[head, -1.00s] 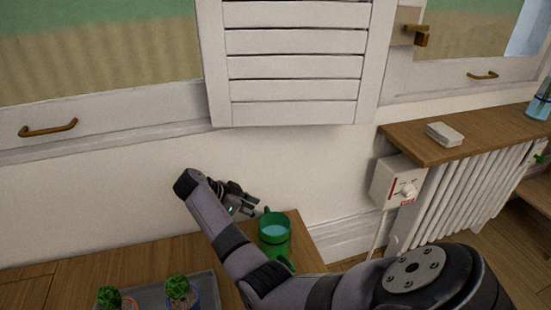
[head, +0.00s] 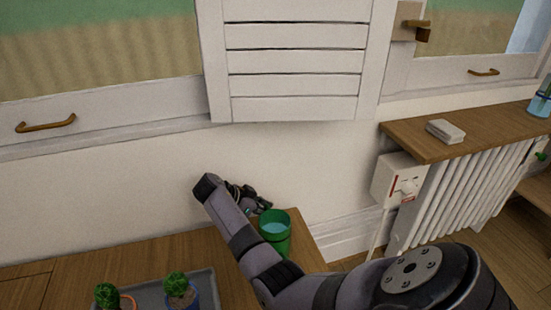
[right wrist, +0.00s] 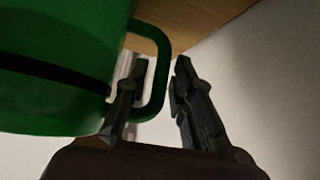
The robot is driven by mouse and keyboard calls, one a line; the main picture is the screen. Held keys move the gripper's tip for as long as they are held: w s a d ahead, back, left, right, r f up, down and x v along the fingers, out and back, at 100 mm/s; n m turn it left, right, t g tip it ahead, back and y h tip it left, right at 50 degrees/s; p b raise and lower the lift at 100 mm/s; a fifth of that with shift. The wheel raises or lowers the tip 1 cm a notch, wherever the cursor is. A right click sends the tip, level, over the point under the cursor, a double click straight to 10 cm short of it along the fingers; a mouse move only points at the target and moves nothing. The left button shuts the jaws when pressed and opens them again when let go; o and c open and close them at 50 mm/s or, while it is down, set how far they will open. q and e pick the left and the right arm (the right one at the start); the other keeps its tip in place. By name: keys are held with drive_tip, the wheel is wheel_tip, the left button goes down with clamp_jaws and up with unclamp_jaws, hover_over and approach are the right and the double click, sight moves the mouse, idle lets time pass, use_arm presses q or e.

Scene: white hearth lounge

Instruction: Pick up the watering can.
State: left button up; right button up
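The green watering can (head: 275,240) stands upright on the wooden surface, near its right end, in the head view. My right arm reaches past it, and the right gripper (head: 262,204) is at its far left side, partly hidden. In the right wrist view the can (right wrist: 60,35) fills the upper left, with its handle (right wrist: 163,75) pointing right. The right gripper (right wrist: 160,63) is open there. Its left finger appears to lie within the handle loop and its right finger outside, with a gap to the handle. My left gripper is not in view.
Two small potted cacti (head: 178,287) stand on a grey tray (head: 148,295) at the front left. A white wall and louvred shutter (head: 293,65) rise behind the can. To the right are a radiator (head: 455,200) and a wooden shelf (head: 480,134).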

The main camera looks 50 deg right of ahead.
clamp_jaws()
idle(0.7)
